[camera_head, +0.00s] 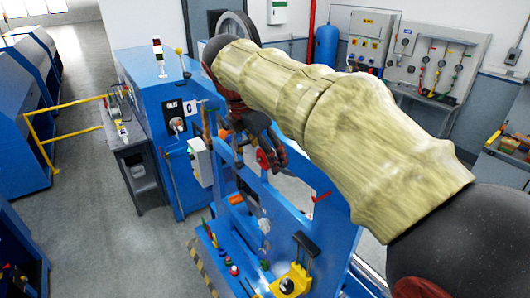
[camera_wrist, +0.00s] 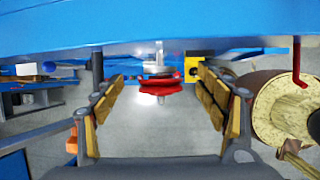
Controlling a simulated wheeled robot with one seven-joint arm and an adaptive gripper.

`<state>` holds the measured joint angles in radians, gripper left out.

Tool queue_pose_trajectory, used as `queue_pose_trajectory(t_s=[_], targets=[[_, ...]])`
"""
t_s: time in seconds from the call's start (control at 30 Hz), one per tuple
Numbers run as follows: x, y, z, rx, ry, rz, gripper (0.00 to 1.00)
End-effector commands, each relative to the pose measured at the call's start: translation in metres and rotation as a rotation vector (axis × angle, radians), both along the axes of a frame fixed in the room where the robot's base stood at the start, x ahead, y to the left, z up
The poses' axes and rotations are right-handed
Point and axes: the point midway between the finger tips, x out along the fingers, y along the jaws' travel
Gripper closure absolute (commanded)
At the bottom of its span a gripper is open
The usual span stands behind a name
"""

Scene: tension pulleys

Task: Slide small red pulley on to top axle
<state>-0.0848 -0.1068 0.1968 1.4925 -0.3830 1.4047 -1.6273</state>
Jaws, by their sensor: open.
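The small red pulley (camera_head: 263,159) shows in the head view against the upright blue panel (camera_head: 335,225), close to my gripper (camera_head: 272,150). In the wrist view the red pulley (camera_wrist: 160,87) is centred between the tips of my gripper's fingers (camera_wrist: 160,90). The fingers are spread wide, with a clear gap on each side of the pulley. A grey metal pin or axle (camera_wrist: 159,52) shows above the pulley in that view, and a light stub shows below it. I cannot tell whether the pulley sits fully on this axle.
A yellow block (camera_wrist: 194,68) is just right of the pulley in the wrist view. A red hook (camera_wrist: 299,66) and a large pale roll (camera_wrist: 285,108) are farther right. Small coloured parts (camera_head: 234,270) and a yellow bracket (camera_head: 291,281) are low on the blue stand.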

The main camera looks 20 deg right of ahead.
Motion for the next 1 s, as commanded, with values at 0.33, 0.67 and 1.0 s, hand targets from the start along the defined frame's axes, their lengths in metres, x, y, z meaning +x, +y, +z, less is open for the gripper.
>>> queue_pose_trajectory(t_s=[0.33, 0.67, 1.0], targets=[[-0.003, -0.001, 0.025, 0.0, 0.0, 0.0, 0.27], [-0.006, -0.001, 0.049, 0.0, 0.0, 0.0, 0.27], [-0.008, -0.002, 0.07, 0.0, 0.002, -0.001, 0.27]])
